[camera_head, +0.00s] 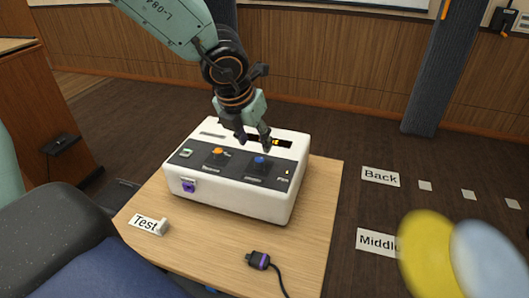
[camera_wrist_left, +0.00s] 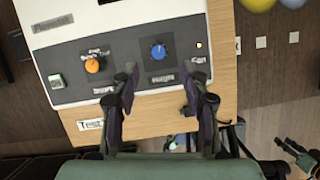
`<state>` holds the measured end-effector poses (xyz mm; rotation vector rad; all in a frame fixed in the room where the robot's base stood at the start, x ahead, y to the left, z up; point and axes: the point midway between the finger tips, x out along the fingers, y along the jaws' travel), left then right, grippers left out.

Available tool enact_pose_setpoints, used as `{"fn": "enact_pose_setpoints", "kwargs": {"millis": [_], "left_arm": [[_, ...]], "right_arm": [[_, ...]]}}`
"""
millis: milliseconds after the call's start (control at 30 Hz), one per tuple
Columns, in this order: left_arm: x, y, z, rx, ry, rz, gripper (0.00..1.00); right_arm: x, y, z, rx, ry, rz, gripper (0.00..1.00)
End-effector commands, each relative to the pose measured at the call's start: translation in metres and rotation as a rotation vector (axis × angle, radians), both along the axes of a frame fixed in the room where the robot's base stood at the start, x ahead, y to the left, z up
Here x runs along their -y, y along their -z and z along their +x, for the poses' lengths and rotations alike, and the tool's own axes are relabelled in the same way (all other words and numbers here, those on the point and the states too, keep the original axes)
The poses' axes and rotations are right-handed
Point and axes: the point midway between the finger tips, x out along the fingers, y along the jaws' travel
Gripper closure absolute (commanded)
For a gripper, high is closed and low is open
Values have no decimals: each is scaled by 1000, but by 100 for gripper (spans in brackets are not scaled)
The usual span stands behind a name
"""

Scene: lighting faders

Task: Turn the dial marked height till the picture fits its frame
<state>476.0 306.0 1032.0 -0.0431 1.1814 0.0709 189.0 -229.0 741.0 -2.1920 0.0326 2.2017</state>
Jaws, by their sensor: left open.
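A white box (camera_head: 240,202) with a dark control panel stands on a small wooden table. The panel carries an orange dial (camera_head: 218,152) and a blue dial (camera_head: 260,161); the wrist view shows the orange dial (camera_wrist_left: 93,65) left of the blue dial (camera_wrist_left: 158,51). The labels by them are too blurred to read for certain. My left gripper (camera_head: 253,143) is open above the panel, close to the blue dial. In the wrist view its fingers (camera_wrist_left: 160,80) are apart and empty, below the blue dial. No picture with its frame shows clearly.
A "Test" card (camera_head: 144,223) and a purple-ended plug (camera_head: 259,261) on a cable lie on the table. A purple socket (camera_head: 189,186) is on the box's front. Yellow (camera_head: 430,255) and blue (camera_head: 490,258) round shapes are at the lower right. A dark jointed part, perhaps mine, is at the wrist view's lower right.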

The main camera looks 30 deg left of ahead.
Motion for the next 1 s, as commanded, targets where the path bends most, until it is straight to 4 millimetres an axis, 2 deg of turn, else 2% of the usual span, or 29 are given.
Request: {"fn": "enact_pose_setpoints", "kwargs": {"millis": [133, 400, 533, 700, 967, 1000], "left_arm": [[0, 11, 0, -2, -1, -2, 54], [-1, 51, 13, -3, 0, 1, 54], [-1, 65, 20, -2, 0, 1, 54], [-1, 72, 25, 0, 0, -1, 54], [-1, 72, 28, 0, 1, -1, 54], [-1, 72, 28, 0, 1, -1, 58]], "right_arm": [[0, 5, 0, 0, 0, 0, 60], [0, 22, -1, -1, 0, 0, 60], [0, 27, 0, -1, 0, 0, 60], [0, 30, 0, 0, 0, 0, 60], [0, 29, 0, -1, 0, 0, 60], [0, 29, 0, -1, 0, 0, 60]]}}
